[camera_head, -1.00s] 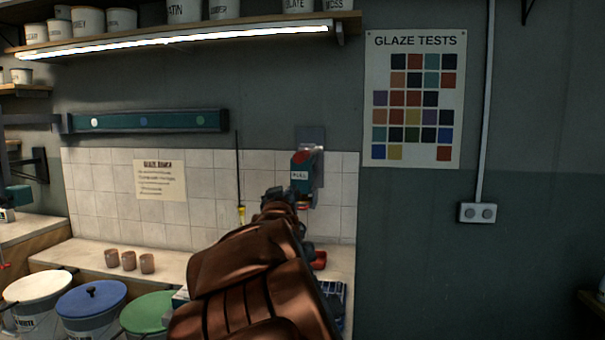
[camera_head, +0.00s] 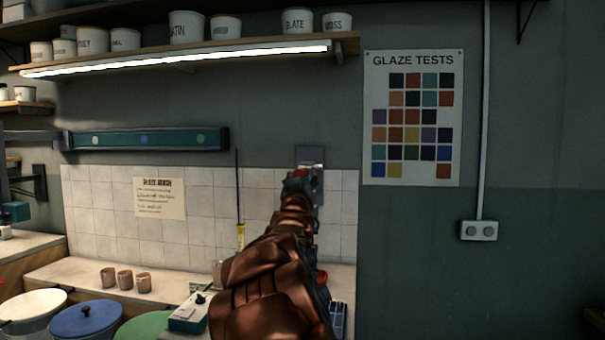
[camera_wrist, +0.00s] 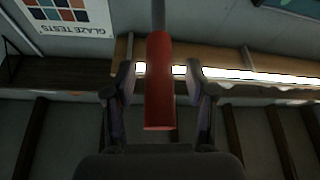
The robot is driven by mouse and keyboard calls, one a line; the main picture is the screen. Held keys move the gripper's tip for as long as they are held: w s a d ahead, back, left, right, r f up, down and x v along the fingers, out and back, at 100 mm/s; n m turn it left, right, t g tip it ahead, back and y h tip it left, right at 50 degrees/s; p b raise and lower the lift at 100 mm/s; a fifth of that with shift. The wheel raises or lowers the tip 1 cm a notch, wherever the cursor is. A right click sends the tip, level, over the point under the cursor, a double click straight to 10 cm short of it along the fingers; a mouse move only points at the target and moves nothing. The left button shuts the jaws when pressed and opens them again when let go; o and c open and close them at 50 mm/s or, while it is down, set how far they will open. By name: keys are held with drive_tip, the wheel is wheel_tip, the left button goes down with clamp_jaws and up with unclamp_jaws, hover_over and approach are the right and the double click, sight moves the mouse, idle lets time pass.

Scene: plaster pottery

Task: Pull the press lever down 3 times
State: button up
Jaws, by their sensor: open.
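The press lever's red handle (camera_wrist: 160,85) stands between the two fingers of my gripper (camera_wrist: 159,76) in the wrist view. The fingers are open, with a visible gap on each side of the handle. In the head view my gripper (camera_head: 300,182) is in front of the wall-mounted press, and a bit of the red handle (camera_head: 304,170) shows above it. The grey mounting plate (camera_head: 311,155) shows just above. The rest of the press is hidden behind my gripper and arm.
A shelf (camera_head: 345,46) with labelled pots and a bright lamp is above, left of the press. Several-coloured glaze chart (camera_head: 412,175) hangs to the right. Below are a counter (camera_head: 75,272), three cups (camera_head: 125,280) and lidded buckets (camera_head: 87,320). The wall on the right is mostly clear.

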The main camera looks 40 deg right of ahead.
drive_tip(key=shift+x, duration=0.9)
clamp_jaws()
